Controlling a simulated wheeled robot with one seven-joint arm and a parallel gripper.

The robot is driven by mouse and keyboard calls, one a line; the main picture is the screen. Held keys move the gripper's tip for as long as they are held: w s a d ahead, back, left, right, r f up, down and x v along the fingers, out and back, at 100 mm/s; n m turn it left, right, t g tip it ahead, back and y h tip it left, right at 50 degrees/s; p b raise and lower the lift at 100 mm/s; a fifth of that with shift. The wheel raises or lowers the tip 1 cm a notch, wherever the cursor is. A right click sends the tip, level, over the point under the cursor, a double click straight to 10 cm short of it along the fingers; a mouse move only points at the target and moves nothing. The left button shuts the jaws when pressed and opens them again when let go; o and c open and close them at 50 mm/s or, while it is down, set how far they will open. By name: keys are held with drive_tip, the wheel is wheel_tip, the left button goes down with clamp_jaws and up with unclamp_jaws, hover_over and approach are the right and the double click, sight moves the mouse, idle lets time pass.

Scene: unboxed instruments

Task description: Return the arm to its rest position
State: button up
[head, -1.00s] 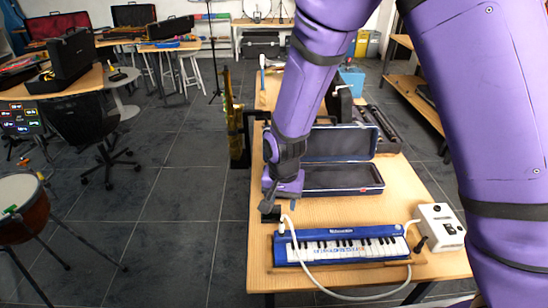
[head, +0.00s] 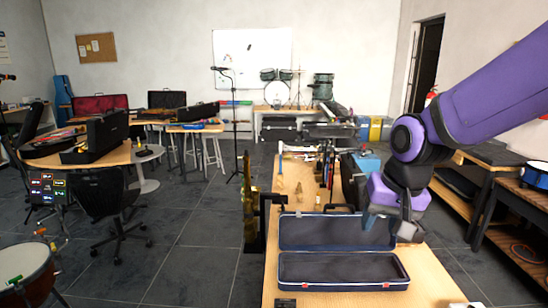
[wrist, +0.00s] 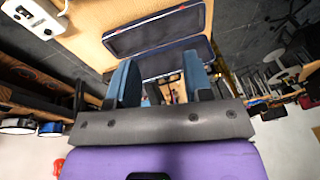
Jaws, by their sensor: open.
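My arm is purple with black joints and comes in from the right edge of the head view. My gripper (head: 390,226) hangs above the right side of the table, beside the right end of an open dark blue case. In the wrist view my gripper (wrist: 160,88) shows its two blue-grey fingers set wide apart with nothing held between them. The open case (head: 344,285) lies on the wooden table with its lid raised at the back and an empty interior. It also shows beyond the fingers in the wrist view (wrist: 150,24).
A brass saxophone (head: 249,215) stands at the table's left edge. Several instruments and a light blue box (head: 366,166) sit farther back on the table. Wooden shelves (head: 465,198) stand to the right. The floor (head: 200,240) left of the table is mostly clear.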

drive_tip(key=s+d+r+t, duration=0.1)
drive_tip(key=s+d+r, duration=0.4)
drive_tip(key=s, duration=0.2)
drive_tip(key=s+d+r+n+t+h, duration=0.1)
drive_tip(key=s+d+r, duration=0.4)
drive_tip(key=s, duration=0.3)
drive_tip(key=shift+n+t, duration=0.3)
drive_tip(key=shift+t, duration=0.1)
drive_tip(key=shift+d, duration=0.1)
drive_tip(key=shift+c, duration=0.2)
idle(0.5)
